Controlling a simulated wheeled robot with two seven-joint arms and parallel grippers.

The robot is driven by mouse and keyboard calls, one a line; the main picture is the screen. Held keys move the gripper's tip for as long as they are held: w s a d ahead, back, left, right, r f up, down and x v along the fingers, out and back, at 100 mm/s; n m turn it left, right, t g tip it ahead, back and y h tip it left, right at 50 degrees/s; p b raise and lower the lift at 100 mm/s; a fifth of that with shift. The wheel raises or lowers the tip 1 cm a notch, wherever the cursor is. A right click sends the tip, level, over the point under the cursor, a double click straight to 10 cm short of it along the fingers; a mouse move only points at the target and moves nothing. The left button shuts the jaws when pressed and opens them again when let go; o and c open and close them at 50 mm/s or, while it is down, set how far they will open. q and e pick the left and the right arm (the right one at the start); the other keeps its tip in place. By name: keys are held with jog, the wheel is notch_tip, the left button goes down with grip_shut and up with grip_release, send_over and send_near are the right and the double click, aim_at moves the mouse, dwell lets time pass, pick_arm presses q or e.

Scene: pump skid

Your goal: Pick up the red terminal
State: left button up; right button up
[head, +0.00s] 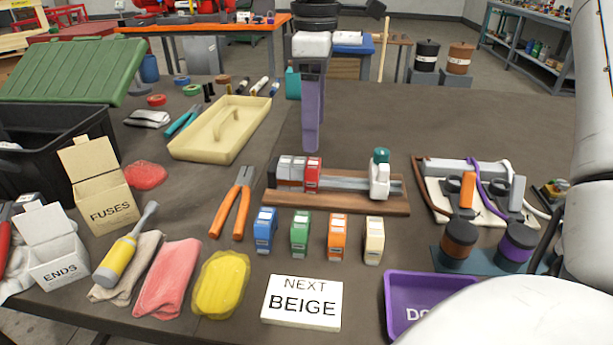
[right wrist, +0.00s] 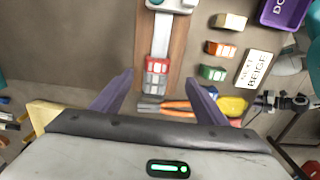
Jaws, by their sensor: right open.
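The red terminal (head: 313,175) is seated on the metal rail (head: 345,184) of a wooden board, at the right end of a short row with grey terminals (head: 291,170). In the right wrist view the red terminal (right wrist: 157,68) shows ahead of the fingers, near the middle of the gap. My right gripper (head: 311,148) hangs fingers-down above and behind the rail, apart from the terminal. Its two purple fingers (right wrist: 160,84) are spread, with nothing between them. My left gripper is not in view.
Blue (head: 265,230), green (head: 300,232), orange (head: 337,236) and beige (head: 374,240) terminals stand in front of the board. A white-and-green block (head: 380,178) sits on the rail's right end. A sign (head: 302,303) reads "NEXT BEIGE". A purple tray (head: 398,300) lies front right.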

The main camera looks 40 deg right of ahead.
aim_at(313, 163)
notch_tip(313, 163, down, 4)
jog(key=shift+w+d+f+b, duration=0.1)
jog(key=shift+f+b, duration=0.2)
jog(key=shift+f, duration=1.05)
jog(key=shift+w+d+f+b, duration=0.1)
jog(key=shift+f+b, duration=0.15)
jog(key=shift+f, duration=1.05)
jog(key=c, duration=1.2)
